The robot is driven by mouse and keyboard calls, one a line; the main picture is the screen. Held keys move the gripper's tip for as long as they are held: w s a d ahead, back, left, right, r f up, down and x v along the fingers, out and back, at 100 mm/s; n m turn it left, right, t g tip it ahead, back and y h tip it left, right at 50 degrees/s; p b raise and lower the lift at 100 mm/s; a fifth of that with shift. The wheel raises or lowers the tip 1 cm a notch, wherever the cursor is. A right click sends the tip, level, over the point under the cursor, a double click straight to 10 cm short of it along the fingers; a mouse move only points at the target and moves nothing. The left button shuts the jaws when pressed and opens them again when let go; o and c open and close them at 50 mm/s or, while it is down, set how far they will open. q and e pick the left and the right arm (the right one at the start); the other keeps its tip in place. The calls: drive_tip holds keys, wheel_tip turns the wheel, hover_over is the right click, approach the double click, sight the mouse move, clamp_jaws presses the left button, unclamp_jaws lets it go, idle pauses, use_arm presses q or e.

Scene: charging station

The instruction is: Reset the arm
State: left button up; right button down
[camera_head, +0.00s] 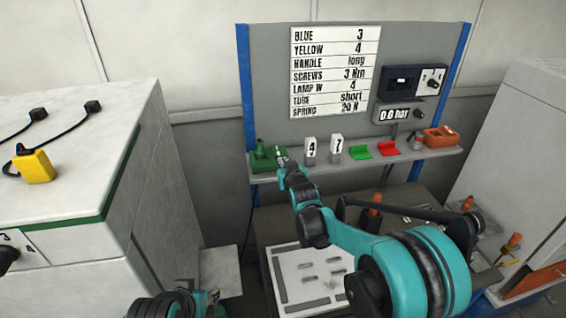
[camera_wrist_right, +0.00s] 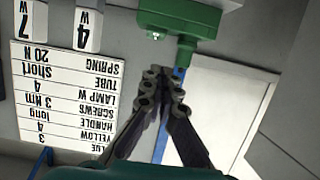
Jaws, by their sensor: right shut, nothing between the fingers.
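My right arm reaches from the lower right of the head view toward the shelf of the station. Its gripper (camera_head: 284,161) is shut and empty, close to the green block (camera_head: 265,157) at the shelf's left end. In the right wrist view, which is upside down, the closed fingertips (camera_wrist_right: 163,78) point toward the green block (camera_wrist_right: 178,22), with a gap showing between them in the picture. Whether they touch anything there cannot be told. Part of my left arm shows at the bottom left of the head view; its gripper is out of sight.
The shelf (camera_head: 435,155) holds two white number blocks (camera_head: 323,150), a green piece (camera_head: 358,152), a red piece (camera_head: 387,149) and an orange box (camera_head: 440,136). A white list (camera_head: 335,72) hangs above. A white cabinet (camera_head: 75,180) stands left; a white slotted plate (camera_head: 300,262) lies below.

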drive_tip(key=s+d+f+g+h+b, duration=0.1)
drive_tip(key=s+d+f+b, duration=0.15)
drive_tip(key=s, duration=0.35)
drive_tip(key=s+d+f+m+g+b, duration=0.1)
drive_tip(key=s+d+f+b, duration=0.1)
drive_tip(key=s+d+b, duration=0.3)
drive_tip(key=s+d+f+g+h+b, duration=0.1)
drive_tip(key=s+d+f+b, duration=0.15)
drive_tip(key=s, duration=0.55)
drive_tip(key=s+d+f+g+b, duration=0.2)
drive_tip(key=s+f+b, duration=0.2)
drive_tip(key=s+f, duration=0.4)
drive_tip(key=s+d+f+m+g+b, duration=0.1)
drive_tip(key=s+d+f+g+b, duration=0.1)
drive_tip(key=s+f, duration=0.6)
drive_tip(key=s+d+b, duration=0.1)
drive_tip(key=s+b, duration=0.1)
drive_tip(key=s, duration=0.5)
drive_tip(key=shift+s+d+f+g+h, duration=0.15)
drive_tip(key=shift+d+f+g+h, duration=0.15)
drive_tip(key=shift+d+f+h, duration=0.1)
